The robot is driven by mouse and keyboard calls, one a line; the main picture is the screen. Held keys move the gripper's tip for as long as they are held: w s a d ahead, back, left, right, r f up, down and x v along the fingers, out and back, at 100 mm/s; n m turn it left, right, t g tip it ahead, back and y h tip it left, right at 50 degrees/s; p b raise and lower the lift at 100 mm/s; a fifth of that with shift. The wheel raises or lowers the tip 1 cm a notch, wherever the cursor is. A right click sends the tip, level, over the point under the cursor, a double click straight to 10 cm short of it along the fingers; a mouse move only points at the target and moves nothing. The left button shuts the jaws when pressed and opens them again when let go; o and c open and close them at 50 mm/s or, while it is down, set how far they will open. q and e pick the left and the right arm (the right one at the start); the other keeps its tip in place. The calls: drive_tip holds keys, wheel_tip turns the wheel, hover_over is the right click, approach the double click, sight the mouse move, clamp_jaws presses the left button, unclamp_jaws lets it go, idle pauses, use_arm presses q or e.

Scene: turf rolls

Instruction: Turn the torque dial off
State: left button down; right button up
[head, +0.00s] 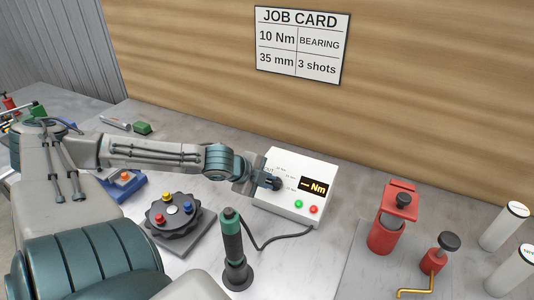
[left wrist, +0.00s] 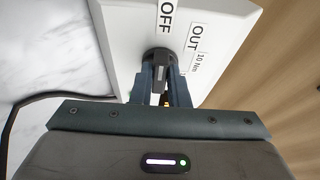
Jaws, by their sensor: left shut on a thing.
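The white torque controller box (head: 312,170) stands on the bench and has a lit amber display (head: 313,187) reading "— Nm". Its dark torque dial (head: 277,183) is on the front face and shows larger in the left wrist view (left wrist: 160,57). My left gripper (head: 268,182) reaches the dial from the left, and its two fingers (left wrist: 162,85) are shut on the knob. Labels "OFF", "OUT" and "10 Nm" lie around the dial. The fingers partly hide the knob, so I cannot tell which label it points at. My right gripper is not in view.
A black-and-green screwdriver (head: 232,245) stands upright in front of the box, with a cable running to it. A dark round turntable (head: 174,215) with coloured knobs is to its left. Red fixtures (head: 392,225) and white cylinders (head: 505,226) stand at right. A job card (head: 301,45) hangs behind.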

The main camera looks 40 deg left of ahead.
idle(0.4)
use_arm(q)
drive_tip(key=c, duration=1.4)
unclamp_jaws()
